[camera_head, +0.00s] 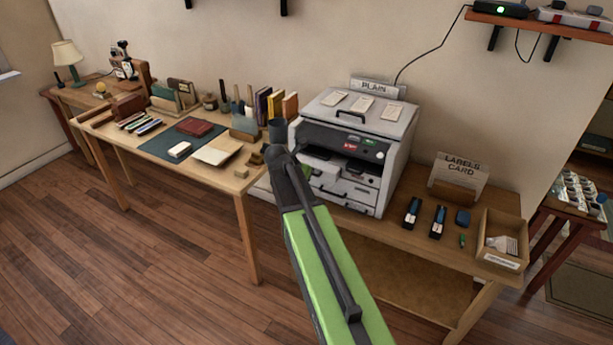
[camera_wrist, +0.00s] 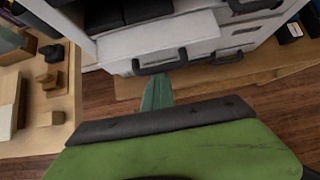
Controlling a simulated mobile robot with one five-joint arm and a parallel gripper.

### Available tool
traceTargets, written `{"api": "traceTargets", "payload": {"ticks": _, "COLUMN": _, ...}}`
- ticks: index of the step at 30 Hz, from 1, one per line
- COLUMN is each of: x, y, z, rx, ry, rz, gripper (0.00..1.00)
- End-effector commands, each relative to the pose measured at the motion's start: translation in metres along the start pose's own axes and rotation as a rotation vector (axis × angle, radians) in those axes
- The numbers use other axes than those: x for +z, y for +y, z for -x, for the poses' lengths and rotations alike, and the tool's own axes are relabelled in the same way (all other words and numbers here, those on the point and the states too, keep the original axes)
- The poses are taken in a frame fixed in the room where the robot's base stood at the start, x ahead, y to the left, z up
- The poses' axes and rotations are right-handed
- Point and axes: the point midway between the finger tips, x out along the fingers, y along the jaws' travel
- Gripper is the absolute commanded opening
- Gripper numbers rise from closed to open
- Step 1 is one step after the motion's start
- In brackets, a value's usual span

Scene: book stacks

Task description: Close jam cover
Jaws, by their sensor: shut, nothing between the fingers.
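The grey-white printer (camera_head: 398,125) stands on a wooden bench against the wall, its dark front panel showing a small red display. Below that panel is a dark opening, with a pale flap or tray jutting out at the front. In the wrist view this pale flap (camera_wrist: 155,40) lies near level under the dark opening; I cannot tell for sure whether it is the jam cover. A dark handle (camera_wrist: 160,64) is just below it. My gripper (camera_wrist: 157,88) is shut and empty, pointing toward that handle; contact is unclear. In the head view my arm hides part of the printer's left side.
A worktable with books and a green mat (camera_head: 178,142) stands left of the printer. Right of it are a label-card holder (camera_head: 456,180), staplers, and a wooden tray (camera_head: 486,252). A shelf (camera_head: 540,24) is above. Wooden floor in front is clear.

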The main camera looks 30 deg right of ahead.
Motion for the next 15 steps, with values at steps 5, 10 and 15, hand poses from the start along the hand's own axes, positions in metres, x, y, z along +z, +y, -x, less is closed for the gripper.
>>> {"api": "traceTargets", "payload": {"ticks": 5, "x": 0.0026, "y": 0.0075, "z": 0.0034, "rx": 0.011, "ry": -0.015, "rz": 0.010, "gripper": 0.00}}
{"api": "traceTargets", "payload": {"ticks": 10, "x": 0.0020, "y": 0.0089, "z": 0.0041, "rx": 0.012, "ry": -0.015, "rz": 0.012, "gripper": 0.00}}
{"api": "traceTargets", "payload": {"ticks": 15, "x": 0.0035, "y": 0.0087, "z": 0.0077, "rx": 0.012, "ry": -0.015, "rz": 0.012, "gripper": 0.00}}
